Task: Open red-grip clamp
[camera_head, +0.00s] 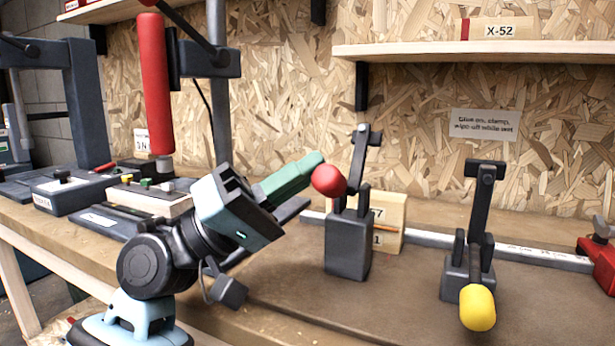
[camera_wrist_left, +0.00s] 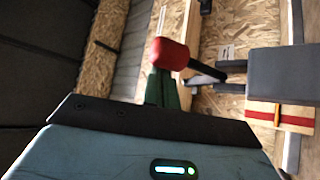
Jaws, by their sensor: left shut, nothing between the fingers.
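The red-grip clamp is a dark toggle clamp with a grey block base (camera_head: 348,247) and an upright dark arm. Its red grip (camera_head: 329,180) points toward me; it also shows in the left wrist view (camera_wrist_left: 169,53). My left gripper (camera_head: 318,160) has green fingers that are shut with nothing between them. Their tips are right beside the upper left of the red grip; I cannot tell whether they touch it. In the left wrist view the fingers (camera_wrist_left: 162,86) overlap the grip's lower side. My right gripper is not in view.
A similar clamp with a yellow grip (camera_head: 477,307) stands to the right. A wooden block (camera_head: 390,222) and a metal bar (camera_head: 540,257) lie behind the clamps. A press with a red handle (camera_head: 153,85) stands at left. A shelf (camera_head: 480,52) overhangs the bench (camera_head: 400,300).

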